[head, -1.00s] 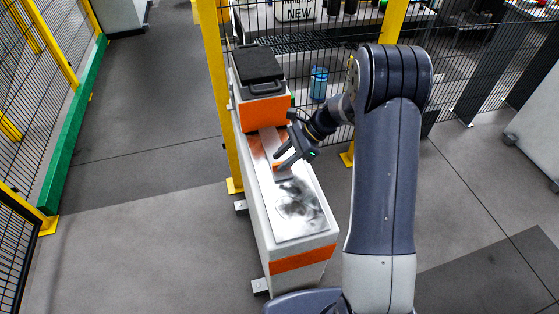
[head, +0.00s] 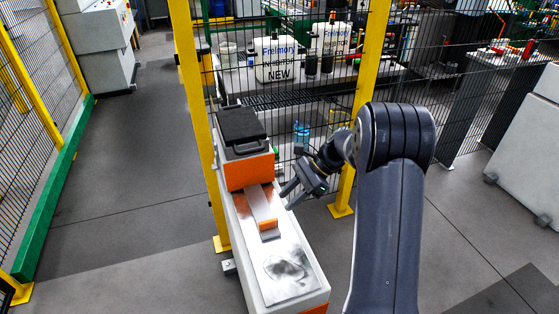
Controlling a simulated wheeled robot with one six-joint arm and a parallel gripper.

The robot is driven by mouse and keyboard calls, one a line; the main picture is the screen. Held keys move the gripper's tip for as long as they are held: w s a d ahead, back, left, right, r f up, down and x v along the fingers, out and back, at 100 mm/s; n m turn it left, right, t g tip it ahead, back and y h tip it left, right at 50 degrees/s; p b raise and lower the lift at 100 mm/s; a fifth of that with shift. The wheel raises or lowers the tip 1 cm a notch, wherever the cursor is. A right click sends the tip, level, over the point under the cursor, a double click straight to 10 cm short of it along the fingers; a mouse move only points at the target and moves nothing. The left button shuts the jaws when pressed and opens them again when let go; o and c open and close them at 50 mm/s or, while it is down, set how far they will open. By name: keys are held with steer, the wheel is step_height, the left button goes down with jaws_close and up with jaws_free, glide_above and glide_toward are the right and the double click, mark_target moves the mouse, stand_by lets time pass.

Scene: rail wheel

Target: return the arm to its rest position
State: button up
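My arm (head: 389,215) rises at the right of the head view and bends over at the elbow toward the narrow bench. My gripper (head: 286,197) hangs at the right edge of the bench, up and right of a small orange block. Its two dark fingers point left and stand apart, with nothing seen between them. The gripper looks clear of the bench, but its exact height is hard to tell.
The white and orange bench (head: 262,240) carries a metal plate, a small orange block (head: 268,225) and a black-lidded box (head: 243,139). A yellow post (head: 191,120) and mesh fence stand close behind. Open grey floor (head: 130,190) lies to the left.

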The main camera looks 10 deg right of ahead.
mark_target(267, 223)
steer(key=x, duration=1)
steer(key=shift+s+a+f+b, duration=0.15)
steer(key=shift+a+f+b, duration=0.05)
steer(key=shift+f+b, duration=0.1)
steer(key=shift+s, duration=0.35)
steer(key=shift+r, duration=0.1)
